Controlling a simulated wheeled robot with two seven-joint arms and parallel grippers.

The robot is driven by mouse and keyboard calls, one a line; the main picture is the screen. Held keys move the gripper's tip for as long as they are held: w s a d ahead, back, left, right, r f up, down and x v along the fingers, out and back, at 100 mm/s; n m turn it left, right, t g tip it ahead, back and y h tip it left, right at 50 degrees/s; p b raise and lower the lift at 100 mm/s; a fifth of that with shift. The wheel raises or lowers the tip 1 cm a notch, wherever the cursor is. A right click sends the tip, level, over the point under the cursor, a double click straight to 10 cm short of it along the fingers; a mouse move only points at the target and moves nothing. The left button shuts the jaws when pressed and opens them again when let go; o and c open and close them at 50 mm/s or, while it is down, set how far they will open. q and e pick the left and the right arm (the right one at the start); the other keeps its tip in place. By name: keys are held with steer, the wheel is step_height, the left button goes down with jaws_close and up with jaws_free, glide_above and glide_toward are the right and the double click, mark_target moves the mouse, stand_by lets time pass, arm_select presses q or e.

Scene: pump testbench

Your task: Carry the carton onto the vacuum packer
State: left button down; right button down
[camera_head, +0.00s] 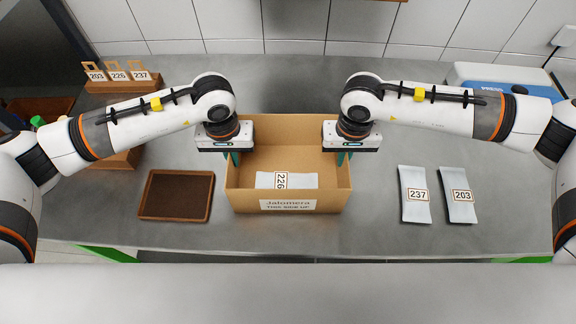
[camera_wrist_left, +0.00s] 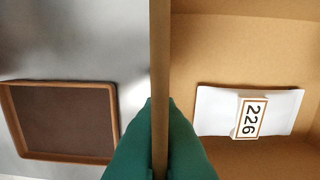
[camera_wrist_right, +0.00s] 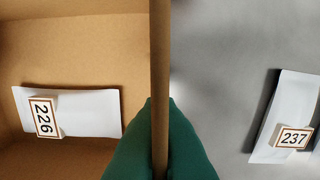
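The open carton (camera_head: 338,203) stands on the grey worktop in the middle of the head view, with a white pouch labelled 226 (camera_head: 300,181) lying inside. My left gripper (camera_head: 233,157) is shut on the carton's left wall (camera_wrist_left: 160,60), one green finger on each side. My right gripper (camera_head: 342,157) is shut on the right wall (camera_wrist_right: 160,60) in the same way. A white and blue machine (camera_head: 505,78), which looks like the vacuum packer, is at the back right, partly hidden behind my right arm.
A brown tray (camera_head: 176,216) lies left of the carton. Pouches 237 (camera_head: 414,208) and 203 (camera_head: 459,209) lie to its right. Wooden tags numbered 203, 226 and 237 (camera_head: 118,77) stand in a holder at the back left. The tiled wall (camera_head: 300,30) is behind the worktop.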

arm_select(q)
steer(key=shift+r, duration=0.1)
arm_select(e)
steer(key=shift+r, duration=0.1)
